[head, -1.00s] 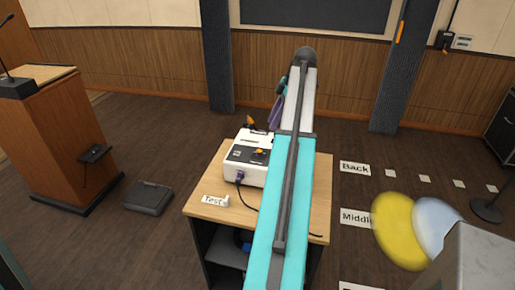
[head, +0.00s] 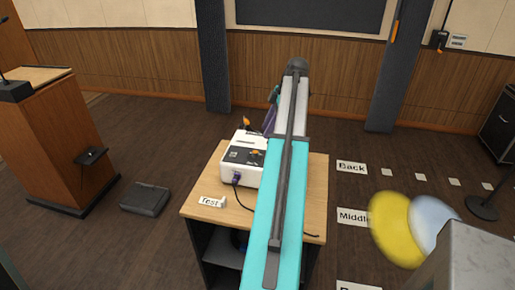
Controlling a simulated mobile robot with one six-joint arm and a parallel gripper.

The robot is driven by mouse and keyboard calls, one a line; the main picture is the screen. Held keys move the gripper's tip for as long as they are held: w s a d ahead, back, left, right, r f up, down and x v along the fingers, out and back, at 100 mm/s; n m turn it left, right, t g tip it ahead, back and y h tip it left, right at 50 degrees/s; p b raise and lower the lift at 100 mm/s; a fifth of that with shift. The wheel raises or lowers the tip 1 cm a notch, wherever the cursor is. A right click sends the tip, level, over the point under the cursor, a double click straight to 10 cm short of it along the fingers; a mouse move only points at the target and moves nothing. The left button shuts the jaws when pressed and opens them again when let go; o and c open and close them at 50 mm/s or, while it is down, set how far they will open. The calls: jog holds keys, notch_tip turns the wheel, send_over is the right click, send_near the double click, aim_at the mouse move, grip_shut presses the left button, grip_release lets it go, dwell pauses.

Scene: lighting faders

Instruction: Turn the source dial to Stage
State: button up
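A white control box (head: 240,178) stands on the small wooden table (head: 200,222). A dark panel on its top carries a small orange-marked control (head: 256,153), perhaps the source dial; its setting is too small to read. A second orange-and-dark piece (head: 246,121) shows at the back of the box. My arm crosses the table and covers the right side of the box. My gripper is hidden behind my own arm links, so I cannot see its fingers or any contact with the box.
A "Test" label (head: 210,202) lies at the table's front left. A lectern (head: 60,150) and a dark floor box (head: 146,198) stand left. Floor signs "Back" (head: 352,168) and "Middle" (head: 353,217) lie right.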

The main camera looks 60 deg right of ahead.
aim_at(255, 151)
jog(key=shift+p+x, duration=1.45)
jog(key=shift+x, duration=3.95)
grip_shut()
